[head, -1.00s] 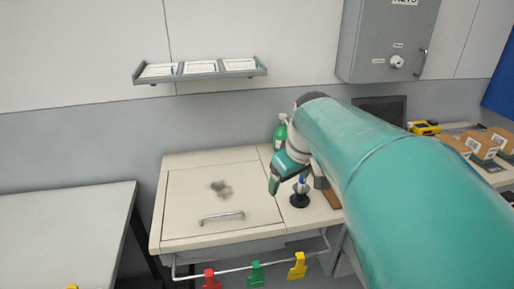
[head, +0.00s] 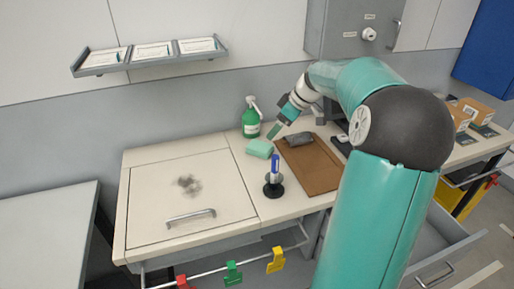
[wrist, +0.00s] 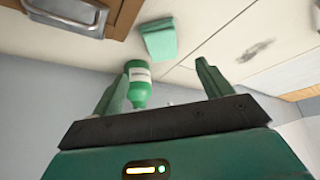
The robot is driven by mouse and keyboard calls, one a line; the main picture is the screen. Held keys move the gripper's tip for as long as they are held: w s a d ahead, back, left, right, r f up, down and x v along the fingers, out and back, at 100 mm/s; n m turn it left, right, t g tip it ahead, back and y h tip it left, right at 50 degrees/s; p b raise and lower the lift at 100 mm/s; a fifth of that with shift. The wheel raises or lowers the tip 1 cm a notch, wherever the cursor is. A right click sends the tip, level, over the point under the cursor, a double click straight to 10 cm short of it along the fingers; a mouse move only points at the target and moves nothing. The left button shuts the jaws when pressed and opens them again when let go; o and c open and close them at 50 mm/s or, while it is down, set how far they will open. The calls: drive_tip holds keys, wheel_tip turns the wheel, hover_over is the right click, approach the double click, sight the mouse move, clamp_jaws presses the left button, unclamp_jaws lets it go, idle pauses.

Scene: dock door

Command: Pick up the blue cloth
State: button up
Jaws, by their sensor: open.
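No clearly blue cloth shows. A teal-green, block-like folded piece (head: 259,148), perhaps the cloth, lies on the pale worktop left of the brown board; it also shows in the wrist view (wrist: 158,38). My gripper (head: 274,131) is above and just behind it in the head view, apart from it. In the wrist view my gripper (wrist: 160,70) is open with nothing between its fingers, and the piece lies beyond the fingertips.
A green spray bottle (head: 251,118) stands close behind the piece. A black stand with a blue-and-white item (head: 273,184) is in front. A hatch with a handle (head: 190,217) is left.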

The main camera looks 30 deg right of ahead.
sight(261, 146)
drive_tip(key=x, duration=0.4)
drive_tip(key=shift+a+f, duration=0.15)
drive_tip(key=shift+f, duration=0.1)
drive_tip(key=shift+a+x, duration=0.2)
drive_tip(key=shift+x, duration=2.8)
drive_tip(key=shift+w+r, duration=0.15)
drive_tip(key=shift+r, duration=0.05)
drive_tip(key=c, duration=1.1)
drive_tip(key=shift+c, duration=0.2)
drive_tip(key=shift+s+d+r, duration=0.3)
drive_tip(key=shift+s+r, duration=0.05)
drive_tip(key=shift+r, duration=0.1)
drive_tip(key=s+d+r, duration=0.6)
drive_tip(key=s+r, duration=0.1)
drive_tip(key=s, duration=0.4)
drive_tip(key=shift+s+d, duration=0.2)
drive_tip(key=shift+d, duration=0.05)
drive_tip(key=o, duration=0.4)
drive_tip(key=shift+c, duration=1.2)
